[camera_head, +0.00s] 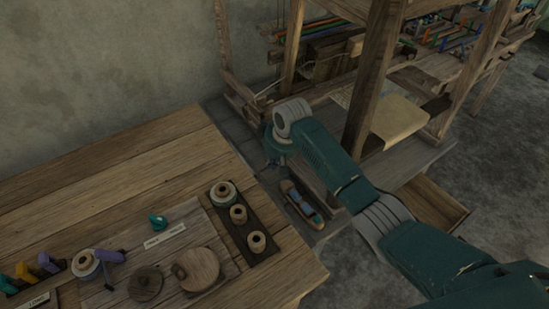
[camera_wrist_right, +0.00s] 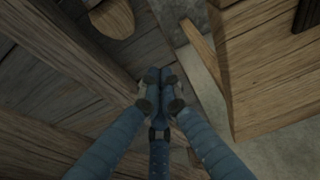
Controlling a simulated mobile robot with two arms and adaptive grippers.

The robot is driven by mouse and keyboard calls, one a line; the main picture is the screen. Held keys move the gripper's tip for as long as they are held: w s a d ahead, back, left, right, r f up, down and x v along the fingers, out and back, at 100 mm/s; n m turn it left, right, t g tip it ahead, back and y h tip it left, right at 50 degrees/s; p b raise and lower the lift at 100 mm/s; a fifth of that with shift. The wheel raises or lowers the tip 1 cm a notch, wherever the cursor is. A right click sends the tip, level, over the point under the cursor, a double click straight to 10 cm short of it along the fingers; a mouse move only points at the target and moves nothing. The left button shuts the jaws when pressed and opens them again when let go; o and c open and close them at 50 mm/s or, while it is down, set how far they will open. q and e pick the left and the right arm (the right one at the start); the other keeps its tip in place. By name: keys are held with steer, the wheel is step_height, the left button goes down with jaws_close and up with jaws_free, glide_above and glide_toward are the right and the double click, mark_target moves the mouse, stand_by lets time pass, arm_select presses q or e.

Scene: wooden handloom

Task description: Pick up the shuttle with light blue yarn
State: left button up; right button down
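The shuttle with light blue yarn (camera_head: 301,203) is a narrow wooden boat shape lying on a low ledge beside the loom's base, between the worktable and my right arm. My right gripper (camera_head: 275,160) is above and slightly left of it in the head view, apart from it. In the right wrist view, the fingertips of my right gripper (camera_wrist_right: 160,85) are together, with nothing seen between them. The shuttle does not show in that view. My left gripper is not in view.
The wooden worktable (camera_head: 120,165) fills the left, with spools on a dark tray (camera_head: 231,227), round wooden discs (camera_head: 198,268) and coloured tools. The loom's upright post (camera_head: 370,85) stands close behind my right arm. An open drawer (camera_head: 432,203) lies to the right.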

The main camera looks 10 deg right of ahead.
steer(key=x, duration=0.3)
steer(key=shift+w, duration=0.1)
steer(key=shift+f, duration=0.35)
steer(key=s, duration=0.1)
steer(key=s+d+p, duration=0.1)
steer(key=shift+s+r+p, duration=0.15)
steer(key=shift+s+p, duration=0.15)
steer(key=shift+s, duration=0.05)
steer(key=shift+s+d, duration=0.25)
steer(key=shift+s, duration=0.15)
